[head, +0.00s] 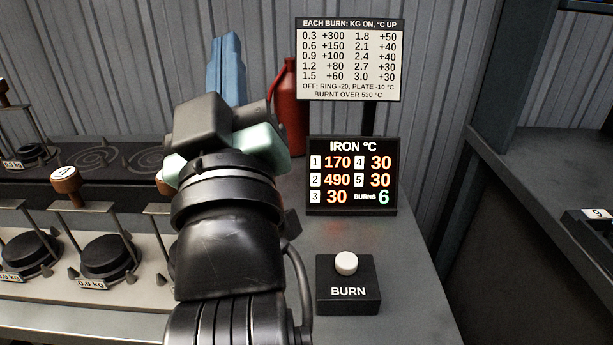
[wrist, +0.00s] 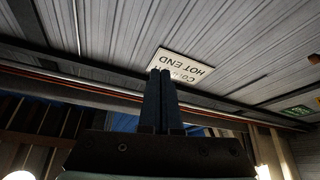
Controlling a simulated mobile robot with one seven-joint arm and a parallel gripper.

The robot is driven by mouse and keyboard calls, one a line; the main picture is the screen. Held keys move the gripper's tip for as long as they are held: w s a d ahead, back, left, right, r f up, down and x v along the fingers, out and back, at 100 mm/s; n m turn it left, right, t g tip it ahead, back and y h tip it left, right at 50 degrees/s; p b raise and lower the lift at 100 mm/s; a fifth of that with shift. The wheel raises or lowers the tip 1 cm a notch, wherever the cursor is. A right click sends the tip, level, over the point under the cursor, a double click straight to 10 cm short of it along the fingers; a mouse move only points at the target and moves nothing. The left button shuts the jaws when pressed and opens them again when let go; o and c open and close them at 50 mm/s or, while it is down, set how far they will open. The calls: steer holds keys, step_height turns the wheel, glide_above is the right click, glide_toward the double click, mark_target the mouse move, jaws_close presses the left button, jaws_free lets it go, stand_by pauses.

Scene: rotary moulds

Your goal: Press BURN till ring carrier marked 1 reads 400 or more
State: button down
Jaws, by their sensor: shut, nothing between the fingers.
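The BURN box (head: 348,285) is black with a white round button (head: 346,263) on top. It stands on the grey bench right of my arm. The IRON °C display (head: 352,177) behind it reads 1: 170, 2: 490, 3: 30, 4: 30, 5: 30, and BURNS 6. My gripper (head: 226,55) points up, its blue fingers together, left of the display and well apart from the button. In the wrist view its fingers (wrist: 160,100) are shut and empty, pointing up toward the ceiling.
A chart (head: 349,58) lists °C per burn by kg. A red cylinder (head: 290,105) stands behind my gripper. Several black moulds (head: 107,256) with weight labels sit at left, below a dark hob (head: 90,155). A shelf (head: 545,185) is at right. The bench around the BURN box is clear.

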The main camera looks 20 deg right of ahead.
steer(key=w+d+f+n+g+h+p, duration=0.2)
steer(key=w+d+f+n+g+p, duration=0.35)
steer(key=p, duration=1.65)
steer(key=s+d+f+n+g+p, duration=0.2)
steer(key=s+n+g+p, duration=0.3)
steer(key=p, duration=0.5)
steer(key=s+d+f+n+g+h+p, duration=0.1)
steer(key=s+d+f+n+g+p, duration=0.2)
steer(key=p, duration=0.8)
steer(key=s+f+n+g, duration=0.1)
steer(key=s+n+g, duration=0.1)
steer(key=shift+s+h, duration=0.3)
steer(key=shift+s, duration=0.1)
steer(key=shift+f+g, duration=0.1)
steer(key=shift+g, duration=0.15)
steer(key=b, duration=0.8)
glide_above(341, 266)
step_height(341, 266, down, 8)
steer(key=shift+r, duration=0.2)
steer(key=shift+d+f+b, duration=0.1)
steer(key=shift+f+b, duration=0.25)
steer(key=shift+f, duration=0.15)
steer(key=shift+f, duration=0.15)
